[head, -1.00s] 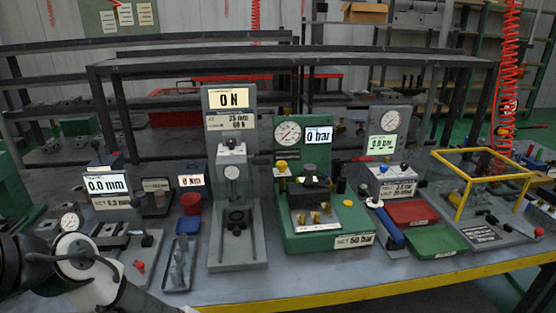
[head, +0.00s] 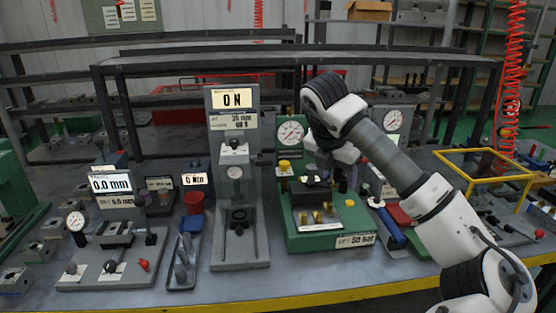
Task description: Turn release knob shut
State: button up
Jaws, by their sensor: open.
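The green press station (head: 310,240) stands mid-table with a round gauge (head: 291,132). A yellow knob (head: 284,166) sits on its upper left, and a small yellow knob (head: 349,203) on its base at the right. No knob has a readable release label, so I cannot tell which is the release knob or how it is turned. My gripper (head: 341,177) is over the right rear of this station, pointing down. It is open, and I see nothing held. Its fingertips are small and dark, so contact with anything is unclear.
A grey force stand (head: 240,250) stands left of the green station. A blue-handled tool (head: 391,228) and a red tray (head: 400,214) are at its right, partly behind my arm. A yellow frame (head: 482,158) stands far right. The front table strip is clear.

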aim_at(283, 164)
jog(key=i+j, duration=0.3)
jog(key=i, duration=0.15)
jog(key=i+j, duration=0.35)
jog(key=i, duration=0.1)
